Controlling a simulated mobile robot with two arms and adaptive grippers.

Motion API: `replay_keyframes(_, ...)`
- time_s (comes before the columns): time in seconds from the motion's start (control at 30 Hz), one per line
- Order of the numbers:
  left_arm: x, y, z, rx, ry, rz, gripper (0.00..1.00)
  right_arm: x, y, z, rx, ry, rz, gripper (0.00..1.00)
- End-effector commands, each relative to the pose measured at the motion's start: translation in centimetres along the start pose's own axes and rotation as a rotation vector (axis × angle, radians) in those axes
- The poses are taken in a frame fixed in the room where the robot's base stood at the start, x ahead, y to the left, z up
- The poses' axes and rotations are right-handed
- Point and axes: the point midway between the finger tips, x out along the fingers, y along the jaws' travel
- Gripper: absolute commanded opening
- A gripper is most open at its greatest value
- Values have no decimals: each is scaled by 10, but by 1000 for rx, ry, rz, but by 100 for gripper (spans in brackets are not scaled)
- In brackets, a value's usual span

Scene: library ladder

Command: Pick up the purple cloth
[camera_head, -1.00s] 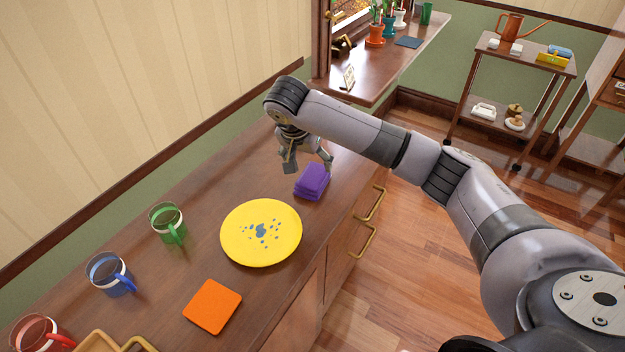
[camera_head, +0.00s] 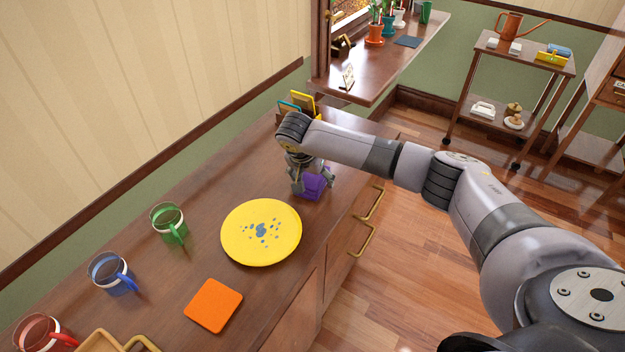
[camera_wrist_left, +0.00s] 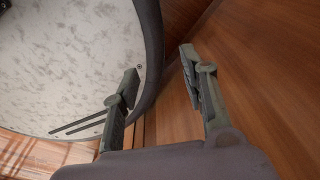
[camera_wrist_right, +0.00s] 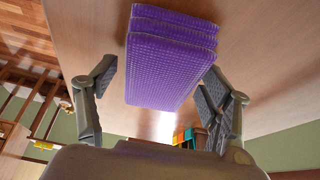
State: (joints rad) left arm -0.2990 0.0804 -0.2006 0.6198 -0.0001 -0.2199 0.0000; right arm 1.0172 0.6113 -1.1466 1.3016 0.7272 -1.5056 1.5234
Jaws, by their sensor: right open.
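The purple cloth (camera_head: 312,184) is a folded stack on the wooden counter, beyond the yellow plate. My right gripper (camera_head: 311,190) is directly above it, pointing down, and partly hides it. In the right wrist view the cloth (camera_wrist_right: 172,58) lies between the two spread fingers of the right gripper (camera_wrist_right: 160,88). The left finger is clear of it; the right finger is close to its edge, and I cannot tell whether they touch. My left gripper (camera_wrist_left: 160,85) shows only in its own wrist view, open and empty, away from the cloth.
A yellow plate (camera_head: 261,232) with blue spots lies nearest the cloth. An orange square (camera_head: 213,305), a green mug (camera_head: 168,224), a blue mug (camera_head: 112,274) and a red mug (camera_head: 42,333) are nearer. A holder with upright yellow and teal items (camera_head: 302,103) stands behind my right wrist.

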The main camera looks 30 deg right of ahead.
Motion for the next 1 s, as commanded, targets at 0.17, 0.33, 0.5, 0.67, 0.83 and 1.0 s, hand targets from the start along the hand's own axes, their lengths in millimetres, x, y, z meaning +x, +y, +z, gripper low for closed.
replay_keyframes(0.17, -1, 0, 1, -1, -1, 0, 40, 0, 0, 0, 0, 0, 0, 73)
replay_keyframes(0.33, -3, 0, 1, -1, -2, 0, 40, 0, 0, 0, 1, -1, 0, 73)
replay_keyframes(0.5, -6, 0, 1, -1, -2, 0, 40, 2, 0, 1, 1, -2, 1, 73)
replay_keyframes(0.67, -8, 0, 0, -2, -2, 0, 40, 4, 0, 2, 0, 0, 1, 73)
replay_keyframes(0.83, -7, 0, 0, -2, -2, 0, 40, 4, 0, 2, 0, 0, 0, 73)
replay_keyframes(1.0, -7, 0, 0, -2, -2, 1, 40, 4, 0, 2, 0, 0, 0, 69)
